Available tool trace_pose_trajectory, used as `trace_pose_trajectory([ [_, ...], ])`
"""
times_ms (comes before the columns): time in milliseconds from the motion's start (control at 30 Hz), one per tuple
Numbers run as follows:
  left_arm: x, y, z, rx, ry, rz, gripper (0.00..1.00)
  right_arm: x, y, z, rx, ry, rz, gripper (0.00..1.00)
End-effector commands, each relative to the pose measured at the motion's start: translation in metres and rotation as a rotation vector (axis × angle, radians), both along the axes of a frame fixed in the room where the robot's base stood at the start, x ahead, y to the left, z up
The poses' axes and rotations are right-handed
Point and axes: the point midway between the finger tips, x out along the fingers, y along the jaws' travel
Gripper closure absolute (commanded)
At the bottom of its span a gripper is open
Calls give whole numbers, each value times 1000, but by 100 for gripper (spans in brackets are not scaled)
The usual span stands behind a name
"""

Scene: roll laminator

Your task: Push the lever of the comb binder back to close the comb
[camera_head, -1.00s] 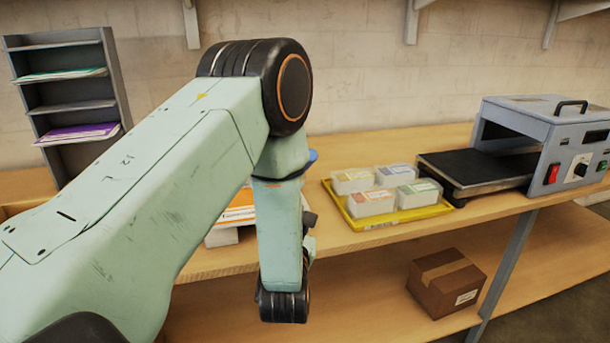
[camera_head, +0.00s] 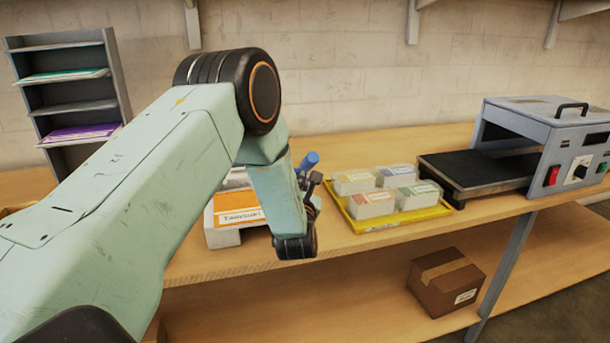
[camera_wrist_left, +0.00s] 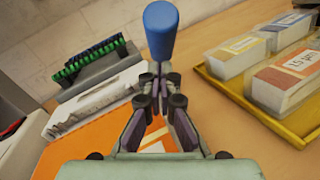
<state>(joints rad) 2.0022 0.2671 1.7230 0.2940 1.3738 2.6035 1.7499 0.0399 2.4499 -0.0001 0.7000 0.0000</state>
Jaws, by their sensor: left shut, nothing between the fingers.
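The comb binder (camera_head: 226,238) stands on the bench, a pale body with an orange label, partly hidden behind my left arm. Its lever ends in a blue handle (camera_head: 309,160), which also shows upright in the left wrist view (camera_wrist_left: 161,28). My left gripper (camera_head: 314,181) is beside the lever, just below the blue handle, and mostly hidden by the arm. In the left wrist view its fingers (camera_wrist_left: 160,78) are closed together in front of the handle, with nothing between them. Whether they touch the lever I cannot tell. My right gripper is out of view.
A yellow tray (camera_head: 402,217) with several labelled card stacks sits right of the binder. A laminator (camera_head: 545,145) stands farther right. A rack (camera_head: 70,95) of paper stands at the left. A cardboard box (camera_head: 446,283) lies on the lower shelf. Green and blue combs (camera_wrist_left: 92,58) lie beyond the binder.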

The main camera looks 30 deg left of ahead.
Motion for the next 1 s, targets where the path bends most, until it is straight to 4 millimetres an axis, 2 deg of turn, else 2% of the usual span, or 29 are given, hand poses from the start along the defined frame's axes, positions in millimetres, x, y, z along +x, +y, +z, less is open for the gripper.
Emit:
trace_pose_trajectory([
  [167, 7, 1, 7, 0, 0, 0, 100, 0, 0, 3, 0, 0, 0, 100],
  [600, 8, 2, 10, -7, 3, 0, 100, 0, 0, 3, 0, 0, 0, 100],
  [867, 12, 8, 24, -64, 49, 1, 100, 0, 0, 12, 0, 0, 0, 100],
  [1000, 18, 14, 39, -123, 96, 1, 100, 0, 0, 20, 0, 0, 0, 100],
])
